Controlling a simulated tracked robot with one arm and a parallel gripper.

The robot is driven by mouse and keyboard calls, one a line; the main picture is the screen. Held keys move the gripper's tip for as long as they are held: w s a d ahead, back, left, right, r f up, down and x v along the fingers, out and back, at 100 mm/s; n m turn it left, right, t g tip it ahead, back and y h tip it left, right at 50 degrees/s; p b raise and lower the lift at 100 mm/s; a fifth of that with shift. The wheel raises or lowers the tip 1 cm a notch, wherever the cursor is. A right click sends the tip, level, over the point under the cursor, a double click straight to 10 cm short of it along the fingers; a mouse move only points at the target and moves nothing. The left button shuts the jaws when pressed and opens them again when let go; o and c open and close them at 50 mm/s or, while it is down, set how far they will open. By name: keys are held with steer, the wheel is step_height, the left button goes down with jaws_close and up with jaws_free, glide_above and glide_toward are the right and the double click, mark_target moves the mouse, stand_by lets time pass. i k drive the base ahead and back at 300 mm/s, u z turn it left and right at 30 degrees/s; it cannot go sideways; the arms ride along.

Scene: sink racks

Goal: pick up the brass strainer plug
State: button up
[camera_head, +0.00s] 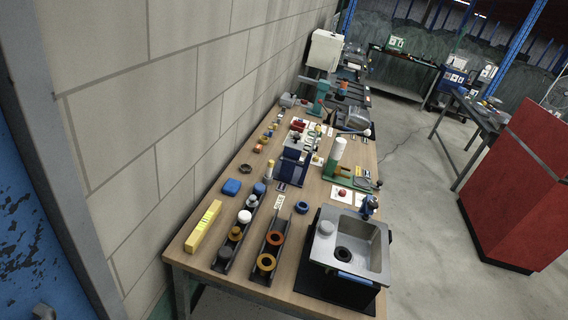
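Two dark racks stand on the wooden table, left of a steel sink (325,257). The left rack (216,268) holds a brass-coloured round piece (235,233) between a grey piece (226,252) and a white one (244,217). My gripper is not in view.
The table (200,272) runs along a block wall (110,130) on the left. A red cabinet (515,185) stands right, across open floor (425,220).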

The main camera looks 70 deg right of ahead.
mark_target(235, 235)
steer(key=z, duration=1.35)
steer(key=i, duration=1.05)
